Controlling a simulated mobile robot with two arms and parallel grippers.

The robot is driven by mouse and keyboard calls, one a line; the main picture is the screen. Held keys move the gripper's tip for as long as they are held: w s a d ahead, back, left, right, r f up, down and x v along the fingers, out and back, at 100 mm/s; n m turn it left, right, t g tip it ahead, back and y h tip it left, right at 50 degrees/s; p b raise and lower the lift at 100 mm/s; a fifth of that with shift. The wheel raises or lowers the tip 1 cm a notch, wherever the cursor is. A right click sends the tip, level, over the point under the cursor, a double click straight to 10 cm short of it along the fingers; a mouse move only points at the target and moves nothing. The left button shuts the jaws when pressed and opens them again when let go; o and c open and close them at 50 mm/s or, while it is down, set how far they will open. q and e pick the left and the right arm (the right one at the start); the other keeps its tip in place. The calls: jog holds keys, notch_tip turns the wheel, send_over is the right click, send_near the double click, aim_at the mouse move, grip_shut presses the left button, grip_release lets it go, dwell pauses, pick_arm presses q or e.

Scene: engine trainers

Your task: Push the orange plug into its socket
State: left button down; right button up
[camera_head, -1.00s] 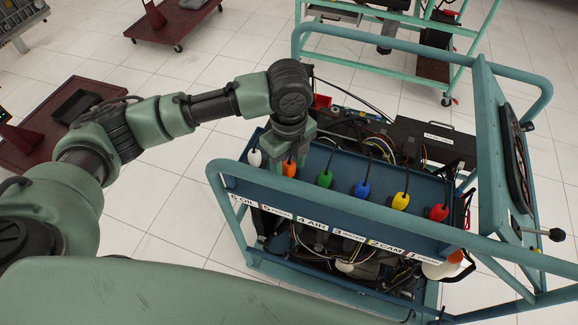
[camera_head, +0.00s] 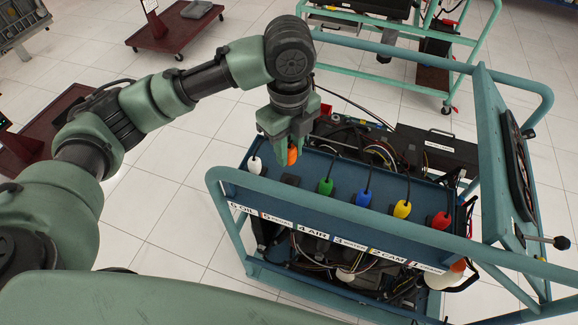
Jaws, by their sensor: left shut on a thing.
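The orange plug (camera_head: 292,155) is between the fingers of my left gripper (camera_head: 289,145), pointing down. It is held above the blue panel (camera_head: 270,169) of the engine trainer, in the row between the white plug (camera_head: 255,165) and the green plug (camera_head: 325,186). A dark square socket (camera_head: 290,180) shows on the panel just below the orange plug, and a gap seems to part them. The gripper's fingers hide the top of the plug. My right gripper is not in view.
The blue plug (camera_head: 363,196), yellow plug (camera_head: 402,209) and red plug (camera_head: 441,220) continue the row to the right. A teal frame rail (camera_head: 345,208) runs along the near side. Cables and engine parts lie behind the panel.

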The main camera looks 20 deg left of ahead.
aim_at(289, 147)
pick_arm(q)
notch_tip(289, 147, up, 12)
jog(key=shift+f, duration=0.15)
dwell(0.4)
